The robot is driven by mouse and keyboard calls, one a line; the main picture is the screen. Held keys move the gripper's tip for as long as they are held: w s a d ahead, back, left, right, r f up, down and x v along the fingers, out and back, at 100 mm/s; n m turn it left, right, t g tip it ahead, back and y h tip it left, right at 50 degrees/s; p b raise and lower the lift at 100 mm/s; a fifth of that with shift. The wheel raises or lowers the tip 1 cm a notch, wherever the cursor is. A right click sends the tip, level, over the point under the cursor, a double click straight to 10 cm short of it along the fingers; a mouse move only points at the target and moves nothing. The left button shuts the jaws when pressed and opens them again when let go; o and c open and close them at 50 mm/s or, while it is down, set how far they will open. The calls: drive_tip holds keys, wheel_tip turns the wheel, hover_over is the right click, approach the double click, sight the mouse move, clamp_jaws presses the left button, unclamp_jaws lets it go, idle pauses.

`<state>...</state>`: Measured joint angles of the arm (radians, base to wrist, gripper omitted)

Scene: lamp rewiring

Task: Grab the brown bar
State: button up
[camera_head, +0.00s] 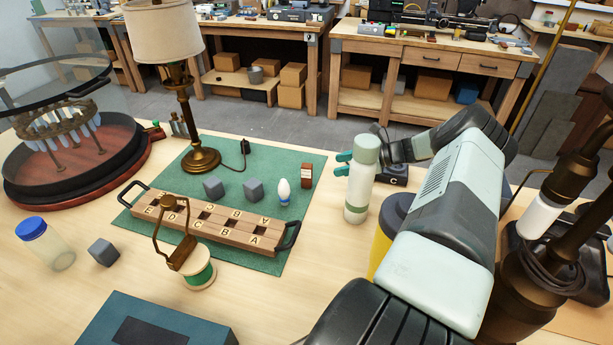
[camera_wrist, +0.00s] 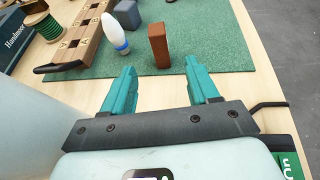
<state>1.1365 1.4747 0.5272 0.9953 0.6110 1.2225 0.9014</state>
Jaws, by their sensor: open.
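The brown bar (camera_head: 307,175) stands upright near the right edge of the green mat (camera_head: 285,262). In the wrist view the brown bar (camera_wrist: 159,46) is ahead of my gripper (camera_wrist: 161,72), roughly centred between the teal fingers. The fingers are open and empty, with a gap between their tips and the bar. In the head view my gripper (camera_head: 343,164) is to the right of the bar, partly hidden behind a pale green-capped bottle (camera_head: 360,188).
A white bulb (camera_head: 283,191) with a blue base stands left of the bar. Grey cubes (camera_head: 253,189), a lettered wooden rack (camera_head: 212,228) and a lamp (camera_head: 201,158) are further left. The pale bottle is close to my gripper.

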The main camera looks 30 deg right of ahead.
sight(311, 169)
drive_tip(key=x, duration=0.5)
drive_tip(key=shift+a, duration=0.1)
drive_tip(key=x, duration=0.5)
drive_tip(key=shift+w+a+r, duration=0.1)
drive_tip(key=shift+a+r, duration=0.05)
drive_tip(key=shift+c, duration=0.2)
clamp_jaws()
